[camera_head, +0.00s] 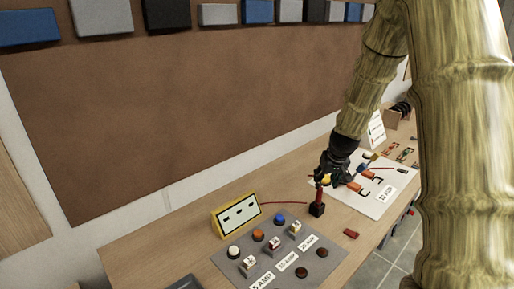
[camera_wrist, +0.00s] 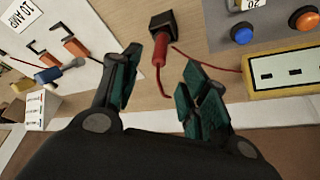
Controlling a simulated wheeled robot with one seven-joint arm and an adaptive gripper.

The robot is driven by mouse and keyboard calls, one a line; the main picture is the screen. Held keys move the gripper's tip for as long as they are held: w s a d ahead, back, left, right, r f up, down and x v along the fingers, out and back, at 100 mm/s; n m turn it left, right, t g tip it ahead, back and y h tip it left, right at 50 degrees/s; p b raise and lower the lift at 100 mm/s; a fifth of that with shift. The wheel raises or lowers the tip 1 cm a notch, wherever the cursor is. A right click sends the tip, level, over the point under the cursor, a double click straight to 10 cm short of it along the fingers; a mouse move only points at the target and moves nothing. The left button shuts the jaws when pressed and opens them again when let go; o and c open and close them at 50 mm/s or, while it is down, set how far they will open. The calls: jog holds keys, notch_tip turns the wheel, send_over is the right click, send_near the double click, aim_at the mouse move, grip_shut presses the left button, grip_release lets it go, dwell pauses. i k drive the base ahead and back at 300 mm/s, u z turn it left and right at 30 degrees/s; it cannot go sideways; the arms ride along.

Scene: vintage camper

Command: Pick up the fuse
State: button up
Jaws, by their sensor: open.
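I cannot tell for sure which item is the fuse. A small red block (camera_head: 351,233) lies loose on the bench right of the grey panel. Small pale pieces (camera_head: 273,243) stand on the grey panel (camera_head: 325,262) among labels with amp ratings. My gripper (camera_head: 326,174) is open and empty above the bench. Its two dark green fingers (camera_wrist: 161,59) are spread in the wrist view. Beyond and between them, a red probe (camera_wrist: 160,50) with a red wire stands in a black holder (camera_wrist: 163,22). The holder also shows in the head view (camera_head: 317,210).
A yellow-framed meter (camera_head: 237,214) stands at the back of the grey panel, beside white, orange and blue knobs. A white board (camera_head: 378,205) with orange pieces and an amp label lies right of my gripper.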

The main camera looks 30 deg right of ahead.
aim_at(250, 262)
jog(key=k, duration=1)
